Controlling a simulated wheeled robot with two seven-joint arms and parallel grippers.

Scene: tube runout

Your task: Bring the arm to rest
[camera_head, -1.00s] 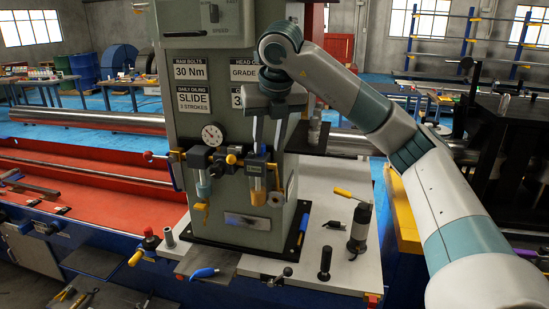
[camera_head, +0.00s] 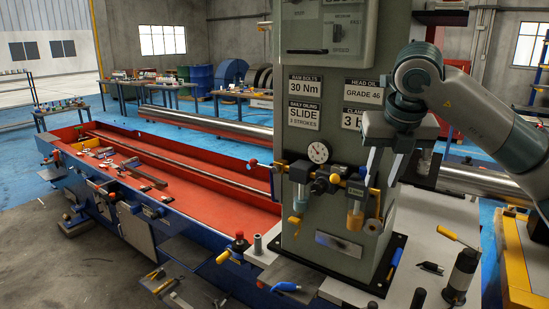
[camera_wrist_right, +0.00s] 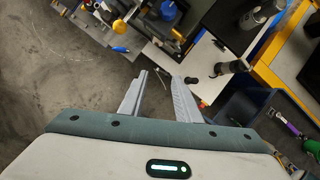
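My right arm (camera_head: 480,105) comes in from the right in the head view and is bent, with its wrist in front of the grey-green machine column (camera_head: 340,110). My right gripper (camera_head: 380,182) points down, in front of the column's lower right part, near the oil units. In the right wrist view its two fingers (camera_wrist_right: 158,78) stand apart with nothing between them, so it is open and empty. It hangs above floor and bench level in that view. My left gripper is in no view.
A pressure gauge (camera_head: 318,152) and yellow-fitted oil units (camera_head: 356,200) are on the column. A long red trough (camera_head: 190,180) runs left. A yellow-edged stand (camera_head: 508,265) is at right.

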